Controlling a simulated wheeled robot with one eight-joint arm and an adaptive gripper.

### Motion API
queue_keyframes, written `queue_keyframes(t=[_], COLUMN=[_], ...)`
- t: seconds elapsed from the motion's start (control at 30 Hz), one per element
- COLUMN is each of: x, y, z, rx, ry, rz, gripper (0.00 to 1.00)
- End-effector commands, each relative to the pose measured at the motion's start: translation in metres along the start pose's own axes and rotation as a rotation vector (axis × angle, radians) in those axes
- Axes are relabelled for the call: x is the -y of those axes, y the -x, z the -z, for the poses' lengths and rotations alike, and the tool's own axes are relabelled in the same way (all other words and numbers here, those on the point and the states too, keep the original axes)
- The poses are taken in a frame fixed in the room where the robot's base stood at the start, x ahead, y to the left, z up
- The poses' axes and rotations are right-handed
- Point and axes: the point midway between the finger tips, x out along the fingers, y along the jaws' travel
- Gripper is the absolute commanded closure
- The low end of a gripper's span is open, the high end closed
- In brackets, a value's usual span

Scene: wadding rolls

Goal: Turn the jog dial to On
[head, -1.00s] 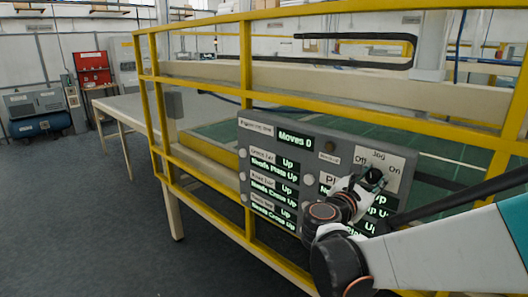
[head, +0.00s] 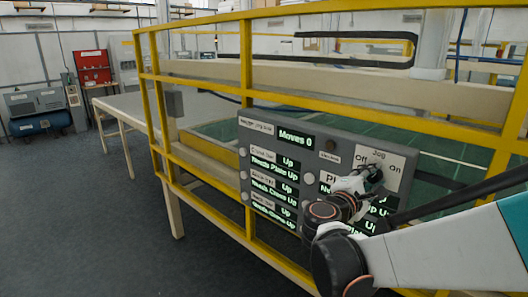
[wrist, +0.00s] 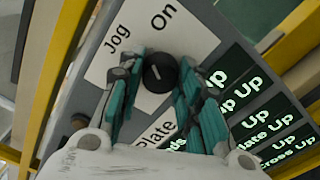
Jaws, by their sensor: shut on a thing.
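The jog dial is a round black knob (wrist: 160,73) with a short pale mark on a white plate (wrist: 95,70) lettered Jog and On. In the head view the plate (head: 397,165) shows Off at the left and On at the right. My gripper (wrist: 163,66) has its teal fingers on both sides of the knob, shut on it. The left finger covers the Off label in the wrist view. In the head view my gripper (head: 373,173) reaches the plate and hides most of the knob. I cannot tell clearly which label the mark points to.
The grey control panel (head: 318,143) carries several green-lit displays, including Moves 0, and round buttons (head: 244,175) on its left. It is mounted at a yellow rail frame (head: 245,60). A long table (head: 115,105) stands behind at the left. The floor at the left is clear.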

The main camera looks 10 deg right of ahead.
Motion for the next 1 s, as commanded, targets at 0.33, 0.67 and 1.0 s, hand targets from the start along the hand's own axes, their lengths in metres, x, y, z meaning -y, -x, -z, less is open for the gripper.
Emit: queue_keyframes(t=[0.33,0.67,1.0], x=[0.0007,0.0009,0.0005], y=[0.0003,0.0004,0.0004], z=[0.0003,0.0003,0.0003], rx=[0.000,-0.001,-0.001], ry=[-0.077,-0.081,-0.080], rz=[0.001,0.002,0.001], gripper=[0.91,0.91,0.46])
